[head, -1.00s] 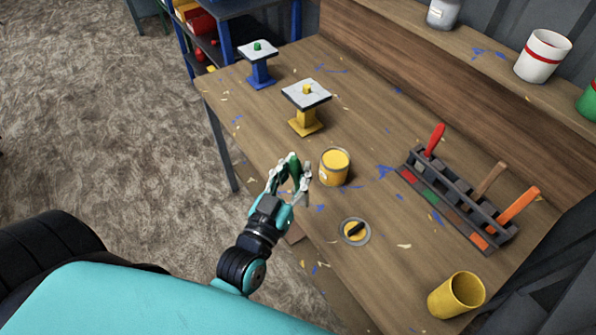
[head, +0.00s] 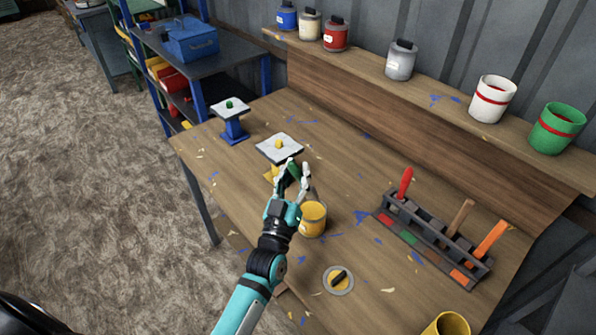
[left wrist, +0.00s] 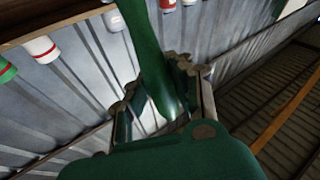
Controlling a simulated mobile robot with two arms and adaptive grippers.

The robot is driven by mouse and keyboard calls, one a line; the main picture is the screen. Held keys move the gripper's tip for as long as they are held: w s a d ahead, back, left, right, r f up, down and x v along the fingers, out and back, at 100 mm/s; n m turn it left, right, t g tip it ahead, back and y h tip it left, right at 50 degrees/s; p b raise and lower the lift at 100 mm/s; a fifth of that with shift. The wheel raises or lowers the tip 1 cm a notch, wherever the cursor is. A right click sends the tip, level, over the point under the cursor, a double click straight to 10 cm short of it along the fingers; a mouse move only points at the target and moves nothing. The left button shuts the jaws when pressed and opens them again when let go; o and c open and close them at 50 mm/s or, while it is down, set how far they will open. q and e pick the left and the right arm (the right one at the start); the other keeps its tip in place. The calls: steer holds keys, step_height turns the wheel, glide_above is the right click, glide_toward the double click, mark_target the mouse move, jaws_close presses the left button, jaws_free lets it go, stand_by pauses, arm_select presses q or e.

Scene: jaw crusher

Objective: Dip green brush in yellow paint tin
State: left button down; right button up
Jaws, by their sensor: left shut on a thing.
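The yellow paint tin (head: 312,222) stands on the wooden workbench, with yellow paint showing at its top. My left gripper (head: 296,178) is shut on the green brush (head: 293,171) just behind and above the tin in the head view. Fingers cover much of the brush, and I cannot tell whether its bristles touch the tin or paint. In the left wrist view, the green handle (left wrist: 150,62) runs between the fingers of the left gripper (left wrist: 160,95). My right gripper is not in view.
A round lid (head: 338,280) lies in front of the tin. A brush rack (head: 432,243) is at the right, and a yellow cup (head: 447,325) is at the lower edge. Several tins line the shelf.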

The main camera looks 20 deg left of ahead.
mark_target(300, 187)
arm_select(q)
steer(key=shift+w+d+f+b, duration=0.1)
steer(key=shift+w+f+b, duration=0.05)
steer(key=shift+f+b, duration=1.3)
steer(key=shift+w+d+f+b, duration=0.1)
steer(key=shift+f+b, duration=0.9)
steer(key=shift+f, duration=0.7)
steer(key=shift+r, duration=0.1)
steer(key=r+p, duration=0.1)
steer(key=s+r+p, duration=0.1)
steer(key=p, duration=0.1)
steer(key=a+r+p, duration=0.1)
steer(key=shift+s+r, duration=0.25)
steer(key=shift+r, duration=0.1)
